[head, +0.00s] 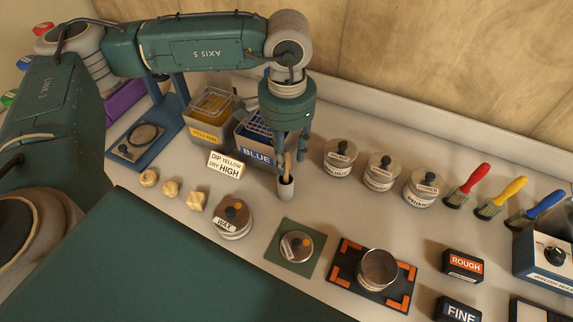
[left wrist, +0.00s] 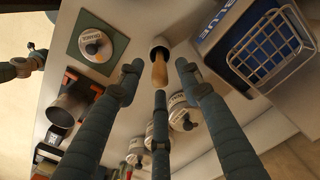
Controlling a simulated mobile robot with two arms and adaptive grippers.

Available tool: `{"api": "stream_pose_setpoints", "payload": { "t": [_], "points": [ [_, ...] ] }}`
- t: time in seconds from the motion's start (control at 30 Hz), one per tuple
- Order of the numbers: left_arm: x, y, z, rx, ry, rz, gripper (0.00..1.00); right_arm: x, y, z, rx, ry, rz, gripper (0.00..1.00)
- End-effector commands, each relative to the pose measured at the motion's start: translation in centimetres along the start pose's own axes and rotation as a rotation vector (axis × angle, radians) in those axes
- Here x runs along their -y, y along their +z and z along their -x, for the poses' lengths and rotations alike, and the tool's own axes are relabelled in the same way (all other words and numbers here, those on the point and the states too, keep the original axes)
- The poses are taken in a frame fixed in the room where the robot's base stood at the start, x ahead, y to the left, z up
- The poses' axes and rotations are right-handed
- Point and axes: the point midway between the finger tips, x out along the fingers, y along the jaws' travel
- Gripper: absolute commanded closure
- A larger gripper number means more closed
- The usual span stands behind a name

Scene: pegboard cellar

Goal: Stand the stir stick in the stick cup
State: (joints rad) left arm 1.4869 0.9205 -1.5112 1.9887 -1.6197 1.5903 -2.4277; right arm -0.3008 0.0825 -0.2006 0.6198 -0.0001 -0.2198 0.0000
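The stick cup (head: 286,188) is a small light grey cylinder on the bench in front of the blue bin; its dark mouth (left wrist: 158,43) shows in the left wrist view. The wooden stir stick (head: 288,163) stands with its lower end in the cup and its upper part above the rim; it also shows in the left wrist view (left wrist: 160,70). My left gripper (head: 292,152) is directly above the cup, pointing down. Its fingers are spread apart around the stick's upper end, with gaps beside it. Part of my right gripper (left wrist: 28,66) seems to show at the left wrist view's edge, its fingers unclear.
A blue bin (head: 243,137) with a wire basket and a yellow bin (head: 203,135) stand behind. A sign (head: 226,164) is left of the cup. Lidded tins (head: 340,165) stand to the right, a wax tin (head: 232,227) in front-left. Bare bench lies just right of the cup.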

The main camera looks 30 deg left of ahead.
Motion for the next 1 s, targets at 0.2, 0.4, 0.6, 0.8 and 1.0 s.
{"api": "stream_pose_setpoints", "payload": {
  "t": [0.2, 0.4, 0.6, 0.8, 1.0],
  "points": [
    [-0.1, -0.1, 4.5, -0.005, 0.000, -0.002, 0.64, 0.1, 0.1, -2.1, -0.001, -0.001, -0.001, 0.69],
    [-0.1, 0.0, 7.3, -0.001, 0.000, -0.001, 0.64, 0.3, 0.1, -2.7, -0.001, -0.003, -0.002, 0.69],
    [-0.1, 0.0, 8.1, 0.000, 0.001, -0.002, 0.64, 0.5, 0.1, -2.8, -0.002, -0.004, -0.003, 0.69],
    [-0.1, 0.0, 8.1, 0.000, 0.001, -0.002, 0.64, 0.4, 0.1, -2.8, -0.002, -0.004, -0.003, 0.69],
    [-0.1, 0.0, 8.1, 0.000, 0.001, -0.002, 0.64, 0.4, 0.1, -2.8, -0.002, -0.004, -0.003, 0.69]
  ]
}}
